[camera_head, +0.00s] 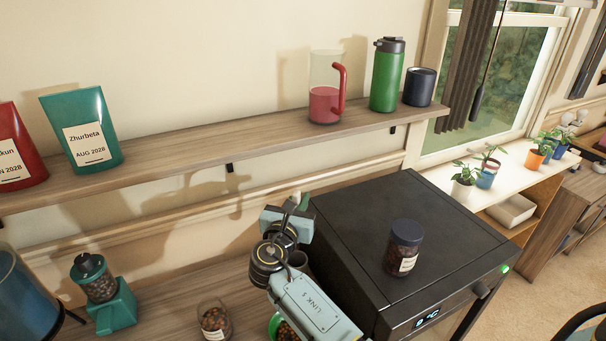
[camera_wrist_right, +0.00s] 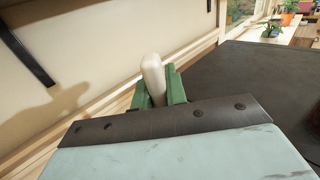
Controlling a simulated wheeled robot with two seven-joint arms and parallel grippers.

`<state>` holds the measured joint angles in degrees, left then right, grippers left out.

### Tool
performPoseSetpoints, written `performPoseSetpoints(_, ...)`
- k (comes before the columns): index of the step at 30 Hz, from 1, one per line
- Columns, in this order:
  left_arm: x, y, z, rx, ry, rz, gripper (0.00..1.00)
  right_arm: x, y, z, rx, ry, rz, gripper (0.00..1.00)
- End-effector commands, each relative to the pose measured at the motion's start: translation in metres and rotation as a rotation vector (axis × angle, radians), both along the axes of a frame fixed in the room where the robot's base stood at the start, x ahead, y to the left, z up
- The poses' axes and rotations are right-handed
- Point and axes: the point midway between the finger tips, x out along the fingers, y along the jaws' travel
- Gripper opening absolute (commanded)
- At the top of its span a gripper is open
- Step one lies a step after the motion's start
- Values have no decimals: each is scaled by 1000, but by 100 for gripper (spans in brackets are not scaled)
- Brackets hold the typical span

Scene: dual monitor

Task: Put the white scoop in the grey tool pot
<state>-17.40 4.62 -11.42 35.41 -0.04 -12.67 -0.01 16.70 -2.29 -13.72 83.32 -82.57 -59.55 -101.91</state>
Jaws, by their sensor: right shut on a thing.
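My right gripper (camera_head: 303,203) is raised beside the black machine, in front of the wall. In the right wrist view its green fingers (camera_wrist_right: 161,88) are shut on the white scoop (camera_wrist_right: 153,78), whose pale rounded end sticks up between them. The rest of the scoop is hidden by the gripper, and in the head view I cannot make it out clearly. My left gripper is not in view.
The black machine (camera_head: 400,225) with a dark lidded jar (camera_head: 404,248) on top stands right of my arm. A wall shelf (camera_head: 200,150) holds bags, a pitcher, a green bottle and a dark cup. A glass jar (camera_head: 214,320) and a teal grinder (camera_head: 105,295) stand on the counter.

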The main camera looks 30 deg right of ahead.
Motion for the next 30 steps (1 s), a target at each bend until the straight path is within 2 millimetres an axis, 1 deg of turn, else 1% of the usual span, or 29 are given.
performPoseSetpoints(1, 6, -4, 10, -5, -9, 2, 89, 2, -6, 8, 4, 1, -24, 0)
performPoseSetpoints(4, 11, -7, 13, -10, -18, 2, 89, 4, -12, 10, 9, -1, -50, 0)
performPoseSetpoints(7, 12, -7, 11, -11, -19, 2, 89, 4, -15, 8, 10, -2, -60, 0)
performPoseSetpoints(11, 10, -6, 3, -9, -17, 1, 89, 4, -15, 0, 10, -2, -60, 0)
performPoseSetpoints(17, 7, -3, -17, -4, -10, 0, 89, 4, -15, -18, 9, -1, -59, 0)
performPoseSetpoints(30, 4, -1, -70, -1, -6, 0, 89, 4, -14, -68, 8, 0, -58, 0)
